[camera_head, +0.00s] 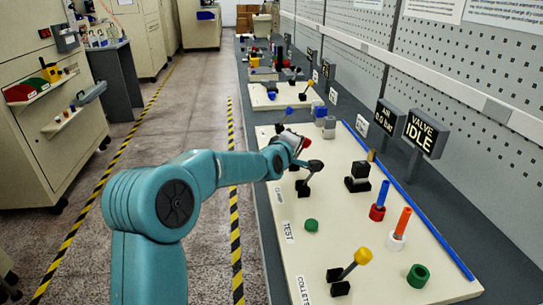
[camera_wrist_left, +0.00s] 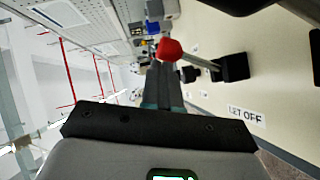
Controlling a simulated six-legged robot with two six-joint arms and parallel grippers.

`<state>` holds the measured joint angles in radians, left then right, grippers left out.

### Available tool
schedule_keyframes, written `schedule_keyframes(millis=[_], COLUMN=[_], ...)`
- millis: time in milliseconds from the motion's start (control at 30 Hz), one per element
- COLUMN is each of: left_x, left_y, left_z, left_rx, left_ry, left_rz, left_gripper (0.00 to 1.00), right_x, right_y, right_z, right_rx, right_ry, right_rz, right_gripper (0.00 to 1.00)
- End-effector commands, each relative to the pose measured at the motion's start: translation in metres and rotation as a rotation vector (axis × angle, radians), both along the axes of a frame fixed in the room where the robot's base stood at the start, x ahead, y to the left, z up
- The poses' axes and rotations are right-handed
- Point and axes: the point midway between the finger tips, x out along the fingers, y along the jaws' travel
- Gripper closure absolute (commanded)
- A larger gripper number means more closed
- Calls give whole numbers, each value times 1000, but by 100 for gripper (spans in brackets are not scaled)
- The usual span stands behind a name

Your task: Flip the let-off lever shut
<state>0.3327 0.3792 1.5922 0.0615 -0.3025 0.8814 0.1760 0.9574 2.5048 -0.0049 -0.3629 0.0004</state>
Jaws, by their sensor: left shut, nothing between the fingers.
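The let-off lever shows in the left wrist view as a red ball knob (camera_wrist_left: 171,49) on a short grey rod, tilted away from its black base (camera_wrist_left: 234,67). The "LET OFF" label (camera_wrist_left: 246,116) is on the pale board beside that base. My right gripper is not in view.
A black-knobbed lever (camera_head: 315,165) stands just nearer on the board (camera_head: 340,220). The aisle at left is clear.

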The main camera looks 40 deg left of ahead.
Motion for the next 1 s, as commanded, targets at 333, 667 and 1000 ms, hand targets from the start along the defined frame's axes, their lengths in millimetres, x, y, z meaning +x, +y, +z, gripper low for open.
schedule_keyframes(millis=[333,667,1000], left_x=[6,6,5], left_y=[-4,-6,-5], left_z=[0,0,4], left_rx=[1,0,0], left_ry=[-1,-1,-1], left_rz=[1,-1,-2], left_gripper=[100,100,100], right_x=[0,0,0], right_y=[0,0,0], right_z=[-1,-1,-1], right_rx=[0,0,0], right_ry=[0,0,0], right_rz=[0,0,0], right_gripper=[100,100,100])
